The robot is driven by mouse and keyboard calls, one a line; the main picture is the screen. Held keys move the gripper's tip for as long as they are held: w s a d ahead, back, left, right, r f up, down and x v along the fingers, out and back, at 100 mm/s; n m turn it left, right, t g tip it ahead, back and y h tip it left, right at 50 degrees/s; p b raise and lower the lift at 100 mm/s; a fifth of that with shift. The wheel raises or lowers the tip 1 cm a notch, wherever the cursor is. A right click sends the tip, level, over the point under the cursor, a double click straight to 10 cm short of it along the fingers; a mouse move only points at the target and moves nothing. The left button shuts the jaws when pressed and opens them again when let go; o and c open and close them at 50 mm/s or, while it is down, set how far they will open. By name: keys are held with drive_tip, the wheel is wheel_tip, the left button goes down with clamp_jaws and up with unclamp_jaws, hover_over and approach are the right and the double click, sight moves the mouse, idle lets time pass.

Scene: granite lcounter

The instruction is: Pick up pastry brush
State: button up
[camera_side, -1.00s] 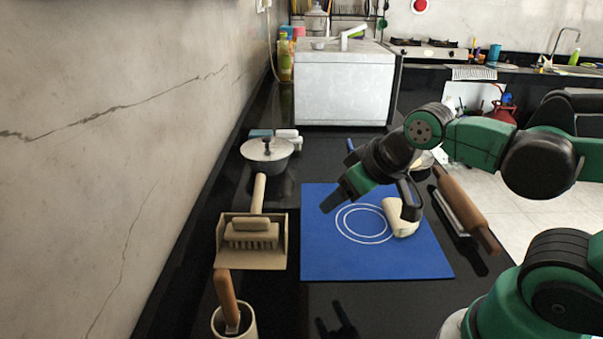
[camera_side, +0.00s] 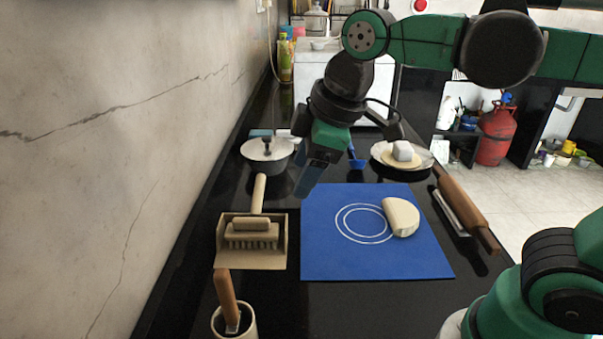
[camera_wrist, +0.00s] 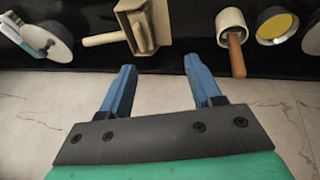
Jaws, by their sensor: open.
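I cannot tell for certain which object is the pastry brush. A wooden-handled tool (camera_side: 226,296) with a metal collar stands handle up in a pale cup (camera_side: 250,328) at the near left, its lower end hidden; the tool also shows in the wrist view (camera_wrist: 236,55). A small blue utensil (camera_side: 356,162) lies behind the blue mat. A beige brush (camera_side: 252,232) sits in a dustpan (camera_side: 250,262). My gripper (camera_side: 308,180) hangs above the counter, between the pot and the mat. In the wrist view my gripper (camera_wrist: 160,75) is open and empty, its blue fingers apart.
A lidded pot (camera_side: 267,150) stands at the left, by the wall. The blue mat (camera_side: 330,262) holds a pale dough piece (camera_side: 401,217). A rolling pin (camera_side: 464,208) lies right of it. A plate (camera_side: 427,160) stands behind. The wrist view shows a yellow-filled bowl (camera_wrist: 276,27).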

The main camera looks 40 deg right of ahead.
drive_tip(key=a+n+g, duration=0.2)
drive_tip(key=a+n, duration=0.4)
drive_tip(key=n, duration=0.1)
drive_tip(key=n+g, duration=0.2)
drive_tip(key=n, duration=0.8)
hover_over(227, 294)
drive_tip(key=w, duration=0.1)
drive_tip(key=shift+d+f+h, duration=0.2)
drive_tip(key=shift+f+h, duration=0.2)
drive_tip(key=shift+f, duration=0.2)
wheel_tip(227, 294, down, 4)
drive_tip(key=shift+f, duration=3.35)
clamp_jaws()
